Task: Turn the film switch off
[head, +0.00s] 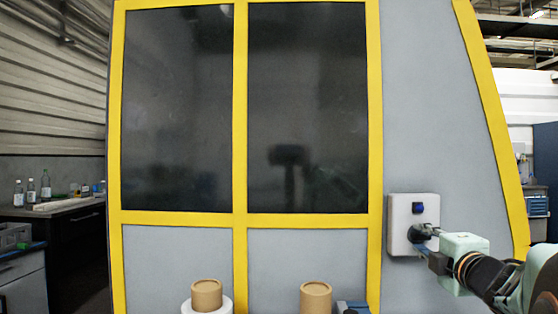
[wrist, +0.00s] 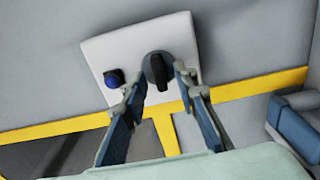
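The film switch is a black rotary knob (wrist: 157,70) on a pale box fixed to the grey machine panel. In the wrist view its grip bar points down, toward the yellow strip. In the head view the knob (head: 418,231) is partly hidden by my gripper (head: 427,240). My gripper (wrist: 160,76) is open, with one finger on either side of the knob in the wrist view. The right fingertip looks close to the knob's edge; I cannot tell whether it touches. A blue button (head: 418,208) is above the knob on the box (head: 399,222).
Yellow frame bars (head: 375,130) border dark windows (head: 305,100) left of the box. Two brown cardboard cores (head: 206,295) (head: 315,297) stand low in front of the machine. A bench with bottles (head: 45,183) is at the far left. The panel around the box is clear.

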